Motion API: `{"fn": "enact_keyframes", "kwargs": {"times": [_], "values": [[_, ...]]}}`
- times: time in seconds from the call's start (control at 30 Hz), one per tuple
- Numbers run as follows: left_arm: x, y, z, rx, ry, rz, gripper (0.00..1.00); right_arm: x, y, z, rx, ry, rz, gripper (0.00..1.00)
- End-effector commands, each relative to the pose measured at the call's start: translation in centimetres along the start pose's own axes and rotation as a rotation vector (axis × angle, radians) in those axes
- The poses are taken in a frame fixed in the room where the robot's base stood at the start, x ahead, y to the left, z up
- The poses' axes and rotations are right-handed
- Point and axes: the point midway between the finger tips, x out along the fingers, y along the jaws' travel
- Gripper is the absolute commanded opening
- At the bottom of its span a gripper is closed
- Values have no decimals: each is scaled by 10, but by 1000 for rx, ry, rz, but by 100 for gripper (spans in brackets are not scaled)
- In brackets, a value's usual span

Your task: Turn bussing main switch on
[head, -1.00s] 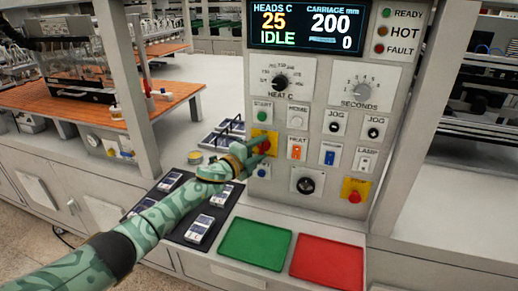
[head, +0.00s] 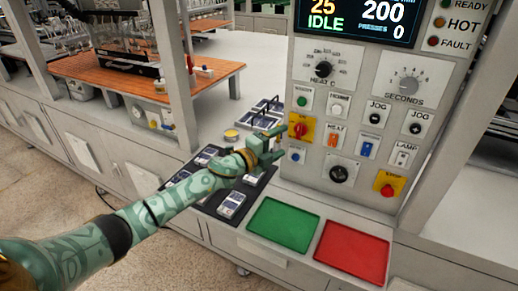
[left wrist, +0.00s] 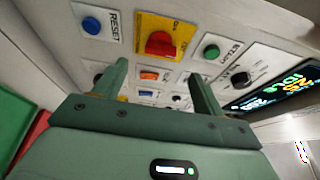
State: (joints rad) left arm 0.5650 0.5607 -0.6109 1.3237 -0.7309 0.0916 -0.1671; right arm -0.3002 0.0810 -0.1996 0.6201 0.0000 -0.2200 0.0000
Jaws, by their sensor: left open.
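A red rotary knob on a yellow plate, which looks like the main switch (head: 300,128), is on the upright control panel (head: 330,100). It also shows in the left wrist view (left wrist: 160,43), between and beyond my fingertips. Its small labels are not readable, and I cannot tell its on or off position. My left gripper (head: 280,143) is open and empty, just left of and slightly below the knob, apart from it. Its fingers (left wrist: 158,72) stand spread in the left wrist view. The display (head: 357,18) reads IDLE. My right gripper is not in view.
A green start button (head: 304,98), a blue button (head: 295,155), rocker switches and a second red knob on yellow (head: 387,190) are on the panel. Green (head: 284,222) and red (head: 352,251) trays lie below. A dark mat (head: 212,200) holds several small panels.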

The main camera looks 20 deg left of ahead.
Motion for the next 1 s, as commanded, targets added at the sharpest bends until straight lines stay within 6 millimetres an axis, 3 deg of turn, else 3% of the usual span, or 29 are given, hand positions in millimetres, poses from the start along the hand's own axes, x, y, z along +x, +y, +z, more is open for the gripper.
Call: {"fn": "enact_keyframes", "kwargs": {"times": [0.2, 0.4, 1.0], "values": [[-56, 2, 0, 1, 1, 4, 71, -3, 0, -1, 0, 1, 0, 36], [-82, 2, -1, -1, 1, 3, 71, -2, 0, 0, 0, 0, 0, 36], [-87, 2, -2, -4, -3, 1, 71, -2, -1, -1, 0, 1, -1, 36]]}}
